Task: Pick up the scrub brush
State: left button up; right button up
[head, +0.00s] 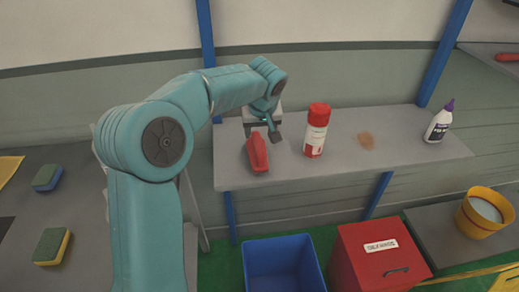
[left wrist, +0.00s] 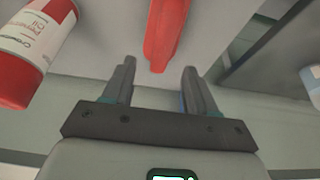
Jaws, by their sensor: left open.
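The red scrub brush (head: 257,155) lies on the grey shelf (head: 340,170), near its left end; its bristles cannot be made out. It also shows in the left wrist view as a long red shape (left wrist: 167,30) at the top centre. My left gripper (head: 262,128) is over the shelf at the brush's far end. In the left wrist view my left gripper's fingers (left wrist: 159,68) are apart with nothing held between them. My right gripper is not in view.
A red-and-white spray can (head: 316,131) stands close right of the brush. A brown stain (head: 367,140) and a white bottle (head: 439,122) are farther right. Below are a blue bin (head: 285,265), a red box (head: 375,260) and a yellow bucket (head: 482,213). Sponges (head: 52,246) lie at left.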

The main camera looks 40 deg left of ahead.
aim_at(258, 140)
pick_arm(q)
jog(key=shift+x, duration=0.9)
jog(key=p+x, duration=0.1)
jog(key=x, duration=0.3)
jog(key=shift+s+a+f+p, duration=0.1)
jog(key=shift+s+f+p, duration=0.05)
jog(key=shift+f+p, duration=0.15)
jog(key=shift+w+a+f, duration=0.2)
jog(key=shift+a+f, duration=0.05)
jog(key=shift+f, duration=0.25)
grip_shut()
jog(key=shift+r, duration=0.15)
